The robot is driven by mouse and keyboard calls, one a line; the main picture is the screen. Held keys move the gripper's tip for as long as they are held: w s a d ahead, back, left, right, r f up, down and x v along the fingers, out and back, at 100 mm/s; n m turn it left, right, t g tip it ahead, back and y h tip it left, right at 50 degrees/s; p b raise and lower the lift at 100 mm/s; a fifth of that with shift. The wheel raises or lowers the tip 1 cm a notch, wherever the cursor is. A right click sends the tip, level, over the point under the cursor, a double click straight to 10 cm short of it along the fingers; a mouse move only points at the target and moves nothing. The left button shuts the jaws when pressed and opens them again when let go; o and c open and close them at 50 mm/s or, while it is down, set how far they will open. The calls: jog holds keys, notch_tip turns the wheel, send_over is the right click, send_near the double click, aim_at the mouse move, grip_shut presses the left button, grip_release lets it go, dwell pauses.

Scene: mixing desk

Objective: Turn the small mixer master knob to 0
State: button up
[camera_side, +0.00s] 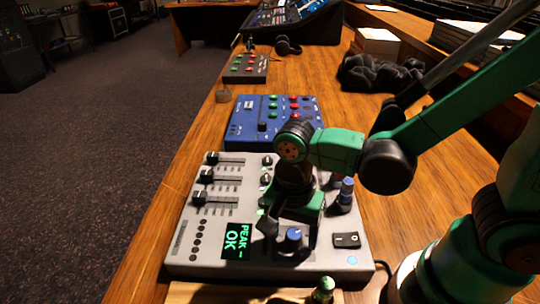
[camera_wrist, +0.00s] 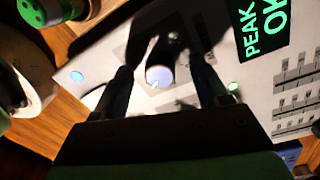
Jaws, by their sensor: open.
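The small mixer (camera_side: 205,258) is a light grey panel on the desk, nearest the side camera. Its round blue knob (camera_side: 293,236) sits right of the lit green PEAK OK display (camera_side: 237,241). In the wrist view the knob (camera_wrist: 160,76) looks pale under bright light, with a short mark near its lower edge. No scale digits are readable around it. My gripper (camera_side: 290,222) is low over the panel in the side view. In the wrist view my gripper (camera_wrist: 166,78) is open, its dark fingers on either side of the knob with visible gaps. Fingertip height above the panel is unclear.
Black sliders (camera_side: 203,176) line the panel's left side. A rocker switch (camera_side: 346,240) and a blue button (camera_side: 352,260) are close to the knob. A blue-topped upright part (camera_side: 345,192) stands behind. A blue mixer (camera_side: 247,124) lies farther back. Black cloth (camera_side: 380,73) lies rear right.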

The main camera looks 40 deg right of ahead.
grip_shut()
jog(key=shift+n, duration=0.3)
jog(key=n, duration=1.1)
jog(key=shift+s+n+t, duration=0.1)
jog(key=shift+n+t, duration=0.2)
jog(key=shift+n, duration=0.1)
jog(key=n, duration=0.6)
jog(key=shift+d, duration=0.1)
jog(key=n, duration=0.5)
jog(key=shift+n+t, duration=0.3)
jog(key=shift+n, duration=0.1)
